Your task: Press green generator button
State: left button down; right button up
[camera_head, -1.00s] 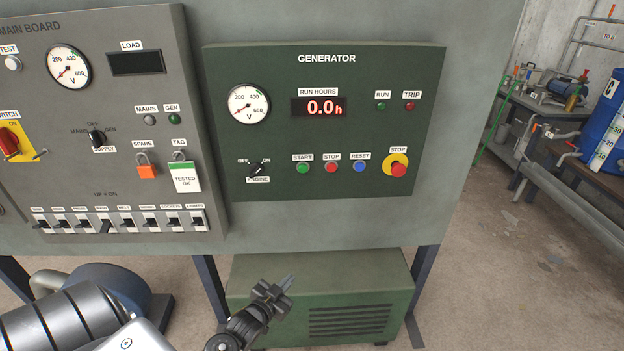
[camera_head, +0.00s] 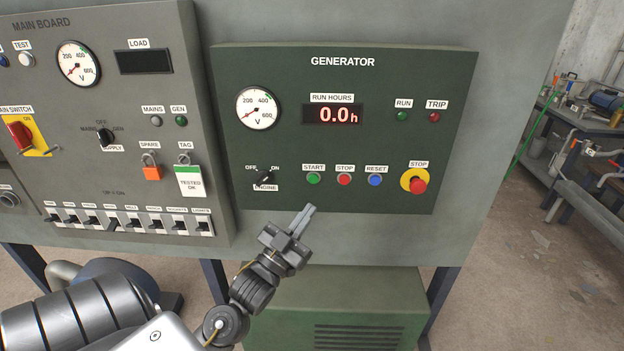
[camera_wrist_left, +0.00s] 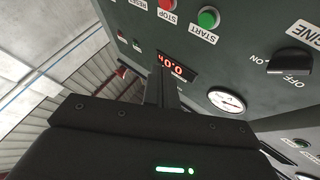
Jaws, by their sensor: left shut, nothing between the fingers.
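The green START button (camera_head: 313,179) is on the dark green generator panel (camera_head: 290,65), under its START label. It also shows in the left wrist view (camera_wrist_left: 208,18), near the top. My left gripper (camera_head: 306,214) is shut and empty, its fingertips below the START button in the head view. In the left wrist view its fingers (camera_wrist_left: 162,80) point up toward the panel; I cannot tell the exact gap to the panel. My right gripper is not in view.
Beside START are a red STOP button (camera_head: 344,180), a blue RESET button (camera_head: 375,180) and a red emergency stop (camera_head: 417,185). An engine switch (camera_head: 265,178) is to the left. A green generator housing (camera_head: 350,290) stands below the panel.

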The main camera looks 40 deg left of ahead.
aim_at(313, 179)
pick_arm(q)
jog(key=shift+w+d, duration=0.1)
jog(key=shift+w, duration=0.1)
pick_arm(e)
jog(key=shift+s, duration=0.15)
